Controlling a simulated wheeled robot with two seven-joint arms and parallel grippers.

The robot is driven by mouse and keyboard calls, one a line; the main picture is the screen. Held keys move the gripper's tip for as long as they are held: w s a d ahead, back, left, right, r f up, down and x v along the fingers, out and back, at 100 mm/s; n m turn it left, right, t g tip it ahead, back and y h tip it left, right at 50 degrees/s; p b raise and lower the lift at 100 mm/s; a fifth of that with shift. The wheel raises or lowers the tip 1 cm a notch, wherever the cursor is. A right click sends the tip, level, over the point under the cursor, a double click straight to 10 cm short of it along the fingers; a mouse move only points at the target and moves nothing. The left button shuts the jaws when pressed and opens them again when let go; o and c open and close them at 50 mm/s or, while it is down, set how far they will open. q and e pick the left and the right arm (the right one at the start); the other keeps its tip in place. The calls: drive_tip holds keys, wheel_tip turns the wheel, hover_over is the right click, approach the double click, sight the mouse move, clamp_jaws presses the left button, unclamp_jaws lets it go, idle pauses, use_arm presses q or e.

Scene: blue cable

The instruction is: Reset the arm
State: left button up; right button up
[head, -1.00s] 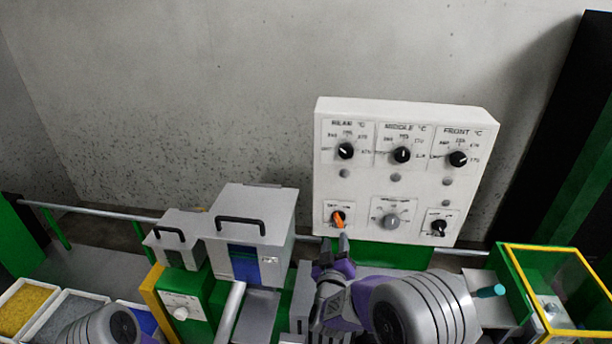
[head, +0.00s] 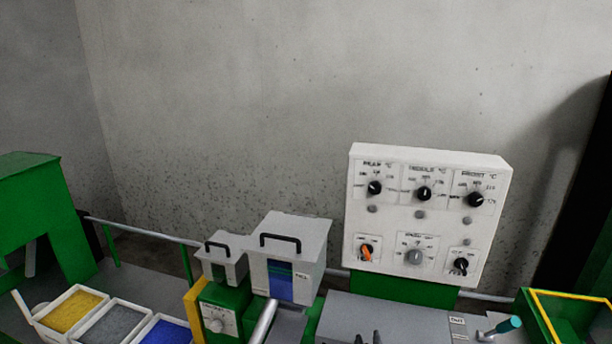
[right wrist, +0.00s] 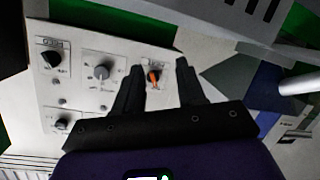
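My right gripper (right wrist: 159,65) is open and empty in the right wrist view, its two dark fingers spread apart. In the head view only its fingertips (head: 367,338) show at the bottom edge, below the white control panel (head: 398,222). The orange knob (head: 366,252) is at the panel's lower left and points diagonally. In the right wrist view the orange knob (right wrist: 153,77) appears between the fingers, beyond them and apart from them. My left gripper is in neither view.
Several black knobs and a grey knob (head: 414,257) are on the panel. Left of it stand grey hoppers (head: 290,235) with black handles. Trays of yellow (head: 72,310), grey and blue granules lie at lower left. A teal-tipped lever (head: 509,325) and a yellow-framed green box (head: 545,300) are at lower right.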

drive_tip(key=s+a+f+m+g+y+b, duration=0.15)
drive_tip(key=s+f+g, duration=0.35)
drive_tip(key=f, duration=0.5)
drive_tip(key=s+f+m+g+y, duration=0.1)
drive_tip(key=s+f+g+y, duration=0.1)
drive_tip(key=s+f, duration=0.75)
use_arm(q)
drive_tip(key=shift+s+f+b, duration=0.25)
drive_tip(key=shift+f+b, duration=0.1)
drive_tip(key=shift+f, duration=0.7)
use_arm(e)
drive_tip(key=s+a+f+m+g+y, duration=0.1)
drive_tip(key=s+a+f+g+y, duration=0.1)
drive_tip(key=s, duration=0.5)
drive_tip(key=s+a+f+m+g+y, duration=0.2)
drive_tip(key=s+f+g, duration=0.3)
drive_tip(key=s+f, duration=0.2)
drive_tip(key=shift+s+a, duration=0.4)
drive_tip(key=shift+s, duration=0.3)
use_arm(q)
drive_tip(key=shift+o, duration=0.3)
